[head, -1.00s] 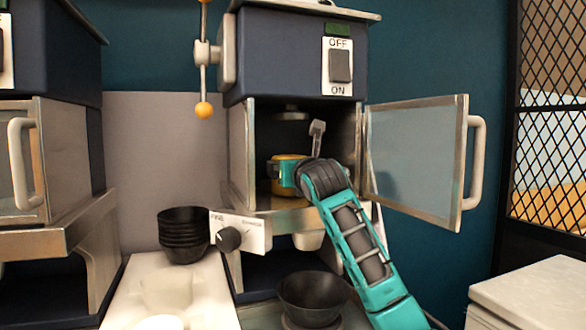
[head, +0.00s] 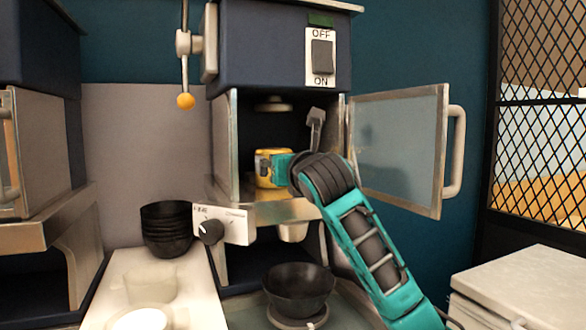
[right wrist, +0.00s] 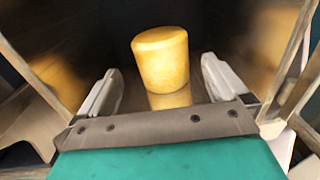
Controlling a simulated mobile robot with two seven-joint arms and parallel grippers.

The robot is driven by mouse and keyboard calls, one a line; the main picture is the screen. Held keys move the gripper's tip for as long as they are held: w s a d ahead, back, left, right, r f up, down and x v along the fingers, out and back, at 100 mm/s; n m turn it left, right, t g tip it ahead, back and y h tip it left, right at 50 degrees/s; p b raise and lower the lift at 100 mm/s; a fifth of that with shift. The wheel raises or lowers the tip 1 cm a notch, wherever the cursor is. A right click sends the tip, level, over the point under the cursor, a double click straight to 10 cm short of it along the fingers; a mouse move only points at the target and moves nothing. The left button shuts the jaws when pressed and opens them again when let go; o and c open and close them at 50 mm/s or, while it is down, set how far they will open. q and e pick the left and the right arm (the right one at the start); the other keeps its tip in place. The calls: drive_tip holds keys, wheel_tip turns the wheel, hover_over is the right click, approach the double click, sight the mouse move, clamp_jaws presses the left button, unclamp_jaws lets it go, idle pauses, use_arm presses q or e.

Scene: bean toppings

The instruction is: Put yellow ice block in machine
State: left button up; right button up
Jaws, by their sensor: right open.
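The yellow ice block (head: 266,165) stands upright on the floor of the machine's chamber. The machine (head: 277,60) is dark blue, with its glass door (head: 397,150) swung open to the right. My right gripper (head: 280,167) reaches into the chamber at the block. In the right wrist view the yellow block (right wrist: 161,58) stands ahead, between and beyond the two fingertips of my right gripper (right wrist: 160,92). The fingers are spread with a gap on each side of the block. My left gripper is in neither view.
A black bowl (head: 299,288) sits below the chamber. Stacked black bowls (head: 166,228) stand on the white counter at left. A lever with an orange knob (head: 186,101) hangs at the machine's left. A white chest (head: 530,285) is at lower right.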

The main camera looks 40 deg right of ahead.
drive_tip(key=v, duration=0.4)
drive_tip(key=shift+s+a, duration=0.1)
drive_tip(key=shift+s, duration=0.3)
